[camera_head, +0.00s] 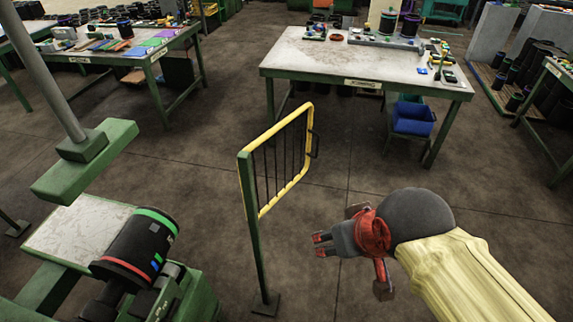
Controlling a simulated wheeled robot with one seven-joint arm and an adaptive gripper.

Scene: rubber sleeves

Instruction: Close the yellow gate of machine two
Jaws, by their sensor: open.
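The yellow gate (262,206) is a yellow tube frame with dark vertical bars, hung on a green post (253,235) in the middle of the view. It stretches from the post away to the back right, toward the grey-topped table. A dark handle (315,146) sits on its far end. The green machine (205,297) at lower left carries a black roller (140,246) with red and green bands; no number shows on it. My gripper (321,245) is open and empty, right of the gate and apart from it, with its fingers pointing left.
A grey-topped table (300,55) with tools and black sleeves stands beyond the gate, a blue bin (413,118) under it. Another workbench (90,70) is at upper left. Black sleeves stand at far right. The floor around the gate is clear.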

